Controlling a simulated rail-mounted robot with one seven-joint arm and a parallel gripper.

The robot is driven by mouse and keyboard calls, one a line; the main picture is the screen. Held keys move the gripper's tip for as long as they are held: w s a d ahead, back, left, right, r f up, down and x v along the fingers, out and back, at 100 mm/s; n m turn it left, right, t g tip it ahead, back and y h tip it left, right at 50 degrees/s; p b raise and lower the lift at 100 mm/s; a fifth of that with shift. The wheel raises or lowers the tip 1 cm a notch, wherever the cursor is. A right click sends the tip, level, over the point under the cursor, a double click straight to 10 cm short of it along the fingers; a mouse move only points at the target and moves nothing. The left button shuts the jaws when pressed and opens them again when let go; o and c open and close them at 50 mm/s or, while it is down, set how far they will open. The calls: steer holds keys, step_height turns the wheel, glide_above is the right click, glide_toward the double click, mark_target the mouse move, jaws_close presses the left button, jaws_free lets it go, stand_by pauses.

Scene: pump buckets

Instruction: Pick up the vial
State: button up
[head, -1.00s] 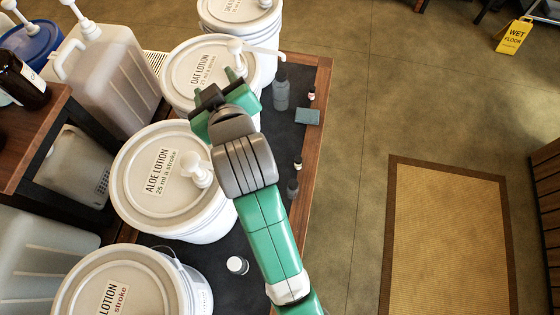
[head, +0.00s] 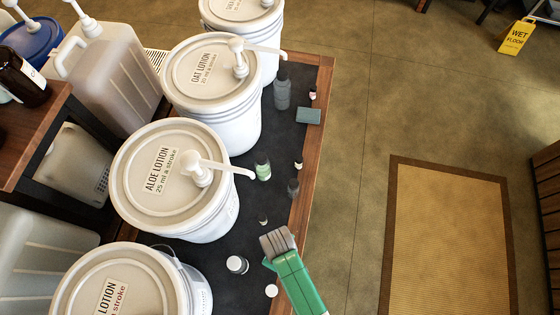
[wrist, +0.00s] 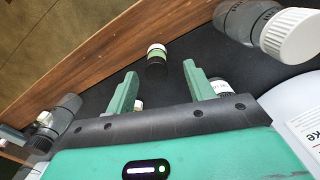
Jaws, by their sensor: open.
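Several small vial-like containers stand on the dark mat, and I cannot tell which one is the vial. In the wrist view, my gripper (wrist: 159,69) is open and empty. A small green-banded vial (wrist: 156,54) shows beyond the gap between its fingertips. Another small container (wrist: 222,88) is partly hidden behind the right finger. In the head view, a clear vial with green (head: 263,171) stands beside the aloe bucket, with small bottles (head: 293,187) to its right.
Large pump buckets, including the aloe lotion bucket (head: 128,188), line the left. A white-capped jar (head: 237,264) stands near the lower bucket. The table's wooden edge (head: 303,205) bounds the right.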

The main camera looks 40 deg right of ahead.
steer(key=f, duration=0.5)
steer(key=shift+d+f, duration=0.2)
steer(key=shift+d, duration=0.05)
steer(key=shift+c, duration=0.4)
steer(key=c, duration=1)
